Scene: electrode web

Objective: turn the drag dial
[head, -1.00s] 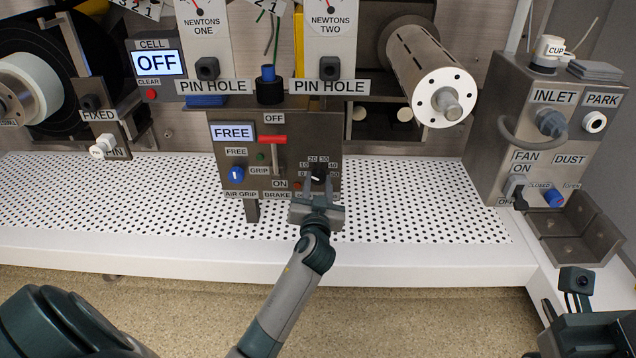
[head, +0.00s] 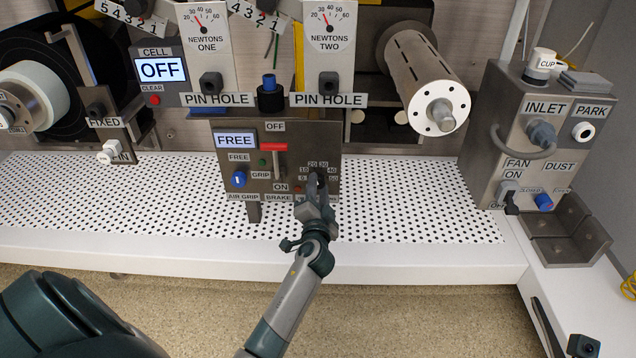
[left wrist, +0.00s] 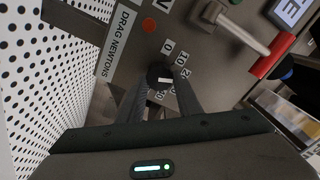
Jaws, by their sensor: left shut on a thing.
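The drag dial (left wrist: 158,74) is a small black knob with a white mark, in a ring of numbers on the grey control panel. A "DRAG NEWTONS" label (left wrist: 118,42) is beside it in the left wrist view. In the head view the dial (head: 318,180) is at the panel's lower right, partly hidden by my left gripper (head: 317,190). In the left wrist view the left gripper's fingers (left wrist: 158,88) are shut on the dial, one on each side. The white mark points toward the right side of the number ring.
The panel's red-handled lever (head: 273,147) and blue air-grip knob (head: 238,179) are left of the dial. A perforated white bench (head: 400,215) lies below, mostly clear. A slotted metal roller (head: 425,75) is above right; the inlet box (head: 535,130) stands at the right.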

